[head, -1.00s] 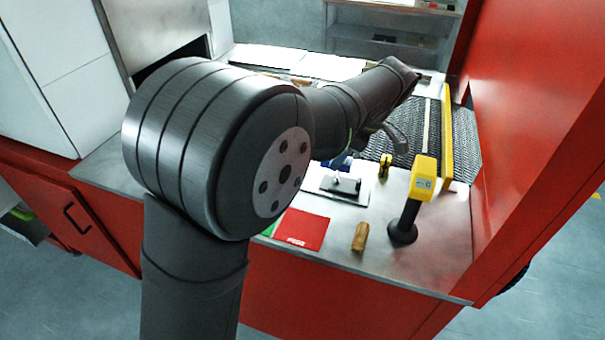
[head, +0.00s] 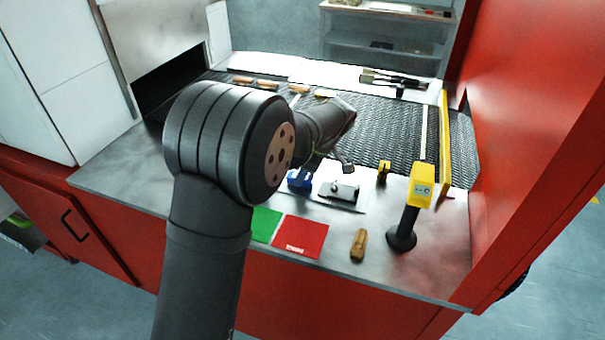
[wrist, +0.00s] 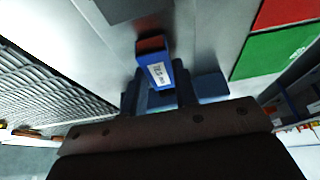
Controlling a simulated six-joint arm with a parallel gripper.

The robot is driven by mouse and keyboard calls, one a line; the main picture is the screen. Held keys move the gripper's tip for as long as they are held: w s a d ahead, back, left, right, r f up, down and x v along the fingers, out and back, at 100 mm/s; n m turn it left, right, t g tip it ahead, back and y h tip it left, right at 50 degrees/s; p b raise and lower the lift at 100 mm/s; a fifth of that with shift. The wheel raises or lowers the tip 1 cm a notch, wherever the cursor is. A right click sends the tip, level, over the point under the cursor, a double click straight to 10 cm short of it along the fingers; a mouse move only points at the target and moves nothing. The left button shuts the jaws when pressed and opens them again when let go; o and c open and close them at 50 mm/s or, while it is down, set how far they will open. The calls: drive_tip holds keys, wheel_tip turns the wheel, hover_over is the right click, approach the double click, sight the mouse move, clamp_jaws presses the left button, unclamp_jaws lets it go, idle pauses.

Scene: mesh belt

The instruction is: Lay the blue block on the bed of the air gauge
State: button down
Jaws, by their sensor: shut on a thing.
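The blue block (wrist: 153,68), with a white label and a reddish-brown end, is between my gripper's fingertips (wrist: 158,92) in the wrist view. My gripper is shut on it. Another blue surface (wrist: 212,88) shows beside the right finger, partly hidden. In the head view a blue shape (head: 299,180) sits just left of a low grey metal fixture with a small knob (head: 338,190). I cannot tell how much of that shape is the held block. The fixture may be the air gauge, but I cannot be sure. My arm hides part of the gripper there.
A green card (head: 265,225) and a red card (head: 301,236) lie at the front. A brown piece (head: 359,245), a yellow-headed black stand (head: 403,232) and a small yellow item (head: 383,172) are to the right. The mesh belt (head: 400,135) runs behind, with several brown pieces at its far side.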

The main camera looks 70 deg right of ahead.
sight(295, 176)
drive_tip(key=shift+f, duration=0.2)
drive_tip(key=c, duration=1.1)
unclamp_jaws()
drive_tip(key=v, duration=1.2)
drive_tip(key=shift+r, duration=0.15)
drive_tip(key=x, duration=1.1)
drive_tip(key=shift+w+f, duration=0.15)
drive_tip(key=shift+f, duration=0.2)
drive_tip(key=shift+w+r, duration=0.1)
drive_tip(key=shift+r, duration=1.7)
